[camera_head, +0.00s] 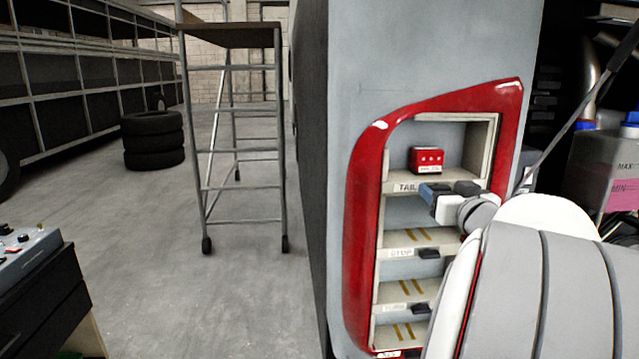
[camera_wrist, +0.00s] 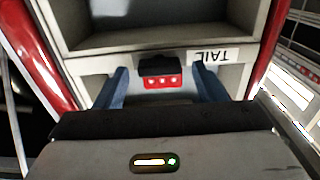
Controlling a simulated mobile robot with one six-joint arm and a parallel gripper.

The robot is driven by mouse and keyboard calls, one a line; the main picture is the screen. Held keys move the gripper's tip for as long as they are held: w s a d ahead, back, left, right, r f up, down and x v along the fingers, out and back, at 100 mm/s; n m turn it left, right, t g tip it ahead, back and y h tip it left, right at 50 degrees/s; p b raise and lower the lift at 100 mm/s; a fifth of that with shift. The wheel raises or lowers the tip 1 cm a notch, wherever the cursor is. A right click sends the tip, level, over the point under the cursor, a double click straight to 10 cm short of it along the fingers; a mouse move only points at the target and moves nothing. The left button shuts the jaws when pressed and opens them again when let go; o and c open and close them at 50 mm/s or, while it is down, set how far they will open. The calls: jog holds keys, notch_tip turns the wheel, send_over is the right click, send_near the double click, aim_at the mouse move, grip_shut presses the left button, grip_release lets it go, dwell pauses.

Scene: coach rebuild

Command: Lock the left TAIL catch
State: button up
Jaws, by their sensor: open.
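The red TAIL module (camera_head: 427,159) with white dots sits in the top bay of the red-framed lamp housing (camera_head: 362,200). The TAIL label (camera_head: 405,188) is on the ledge below it. In the wrist view, where the label is upside down, the black TAIL catch (camera_wrist: 158,66) lies in front of the red module (camera_wrist: 162,82). My gripper (camera_wrist: 165,84) is open, its blue fingers on either side of the catch, with gaps to both. In the head view my gripper (camera_head: 437,192) is at the ledge and hides the catch.
Lower bays, labelled STOP (camera_head: 400,252) and TURN (camera_head: 395,308), are empty, with black catches (camera_head: 428,253) on their ledges. A wheeled platform ladder (camera_head: 230,130) and stacked tyres (camera_head: 153,140) stand left on open floor. Fluid bottles (camera_head: 605,165) are at the right.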

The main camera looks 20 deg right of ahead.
jog(key=shift+w+d, duration=0.1)
jog(key=shift+w, duration=0.45)
